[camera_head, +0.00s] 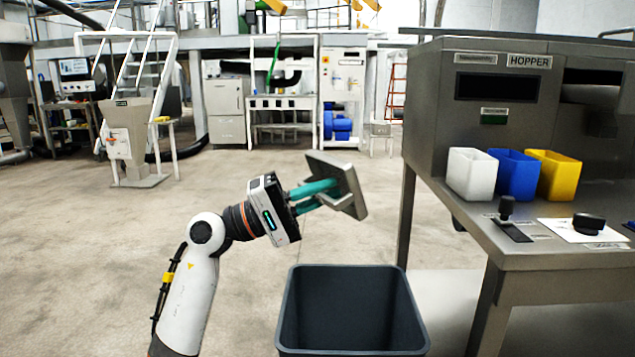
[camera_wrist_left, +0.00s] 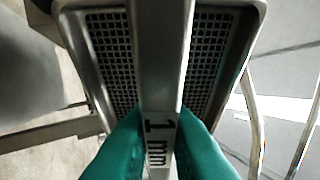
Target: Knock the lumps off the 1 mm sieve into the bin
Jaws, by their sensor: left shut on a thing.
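My left gripper (camera_head: 318,194) has green fingers and is shut on the 1 mm sieve (camera_head: 345,180), a grey square metal frame. The sieve is tilted steeply, held in the air above the far side of the dark grey bin (camera_head: 352,272). In the left wrist view the green fingers (camera_wrist_left: 160,140) close on a metal bar marked "1 mm", with the sieve's mesh (camera_wrist_left: 112,52) on both sides of it. No lumps show in either view; the sieve's other face is hidden. The part of the bin's inside that shows looks empty. My right gripper is out of view.
At the right stands a steel machine (camera_head: 485,110) labelled HOPPER with a table (camera_head: 555,262). On it are a white container (camera_head: 471,174), a blue container (camera_head: 513,175) and a yellow container (camera_head: 555,175). Open concrete floor (camera_head: 90,255) lies to the left.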

